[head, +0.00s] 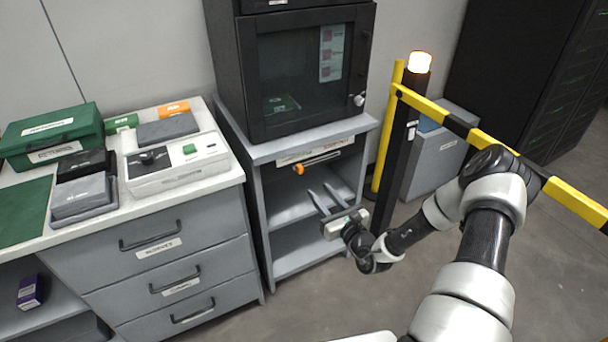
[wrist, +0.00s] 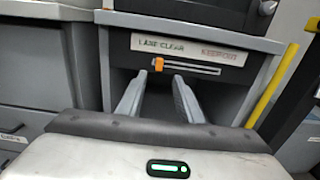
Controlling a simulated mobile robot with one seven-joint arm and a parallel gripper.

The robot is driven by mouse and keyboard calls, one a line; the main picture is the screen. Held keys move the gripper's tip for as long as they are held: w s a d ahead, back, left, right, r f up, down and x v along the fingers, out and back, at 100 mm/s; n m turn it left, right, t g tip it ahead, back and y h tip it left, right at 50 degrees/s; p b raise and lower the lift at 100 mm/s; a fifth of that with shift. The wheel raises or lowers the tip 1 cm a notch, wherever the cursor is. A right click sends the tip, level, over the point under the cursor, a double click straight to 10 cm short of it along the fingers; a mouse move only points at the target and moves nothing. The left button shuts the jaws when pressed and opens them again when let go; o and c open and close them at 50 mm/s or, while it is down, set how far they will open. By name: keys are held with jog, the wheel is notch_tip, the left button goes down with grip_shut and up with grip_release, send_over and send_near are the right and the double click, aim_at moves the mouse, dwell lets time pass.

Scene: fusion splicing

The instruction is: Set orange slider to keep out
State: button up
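The orange slider (head: 299,169) sits at the left end of a horizontal slot under the shelf top of the grey cabinet. In the wrist view the orange slider (wrist: 158,64) is below the left label (wrist: 161,45), which seems to read "LAMP CLEAR". A reddish label (wrist: 219,55), seemingly "KEEPOUT", is to the right, above the slot's right part (wrist: 200,70). My gripper (head: 320,190) is in front of the cabinet, below and right of the slider. In the wrist view my gripper (wrist: 160,82) has its two fingers apart, empty, pointing toward the slider without visible contact.
A dark glass-fronted cabinet (head: 305,70) stands above the slider panel. Open shelves (head: 290,205) lie below it. A yellow-black barrier (head: 455,122) and a post with a lit lamp (head: 420,62) stand to the right. A drawer counter (head: 160,250) is at the left.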

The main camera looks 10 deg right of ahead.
aim_at(302, 169)
jog(key=b+x, duration=0.2)
jog(key=x, duration=0.9)
jog(key=shift+w+a, duration=0.1)
jog(key=shift+w, duration=0.1)
grip_shut()
